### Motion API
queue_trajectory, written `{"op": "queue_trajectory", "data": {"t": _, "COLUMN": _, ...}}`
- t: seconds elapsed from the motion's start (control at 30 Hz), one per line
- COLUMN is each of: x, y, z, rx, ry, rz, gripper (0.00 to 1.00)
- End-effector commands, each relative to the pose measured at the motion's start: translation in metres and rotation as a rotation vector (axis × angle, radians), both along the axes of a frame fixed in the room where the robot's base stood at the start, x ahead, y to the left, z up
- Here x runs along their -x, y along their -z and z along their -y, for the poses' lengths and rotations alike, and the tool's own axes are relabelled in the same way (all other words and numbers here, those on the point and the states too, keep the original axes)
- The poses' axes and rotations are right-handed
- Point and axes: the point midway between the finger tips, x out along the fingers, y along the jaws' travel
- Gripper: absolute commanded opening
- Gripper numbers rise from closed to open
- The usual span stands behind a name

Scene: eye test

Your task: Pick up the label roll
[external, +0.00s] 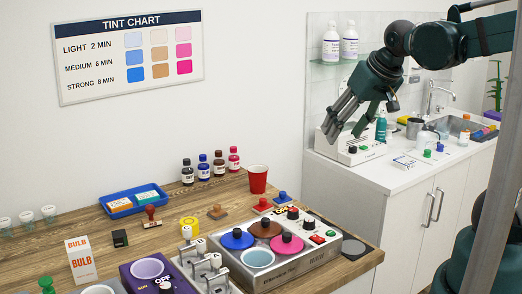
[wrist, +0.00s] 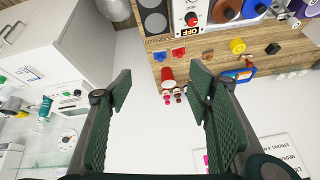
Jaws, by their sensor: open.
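A short yellow roll (external: 189,224), which looks like the label roll, lies on the wooden table just behind the white levers. It also shows in the wrist view as a small yellow piece (wrist: 237,46), upper right, beyond the right finger. Its fine details are too small to read. My gripper (external: 343,128) is open and empty, high above the white counter at the right, well away from and above the roll. In the wrist view my gripper's (wrist: 161,84) two green padded fingers stand wide apart with nothing between them.
Near the roll are a red-handled stamp (external: 151,216), a brown block (external: 217,212), a blue tray (external: 133,201) and a machine with coloured discs (external: 270,250). A red cup (external: 257,179) and several small bottles (external: 203,168) stand behind. The air above the table is clear.

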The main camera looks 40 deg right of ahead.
Motion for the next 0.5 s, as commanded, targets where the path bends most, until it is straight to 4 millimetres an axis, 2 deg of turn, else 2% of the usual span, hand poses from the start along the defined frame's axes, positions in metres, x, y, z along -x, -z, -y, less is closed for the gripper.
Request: {"op": "queue_trajectory", "data": {"t": 0.5, "x": -0.067, "y": -0.004, "z": -0.044, "rx": -0.125, "ry": 0.218, "rz": -0.119, "gripper": 0.51}}
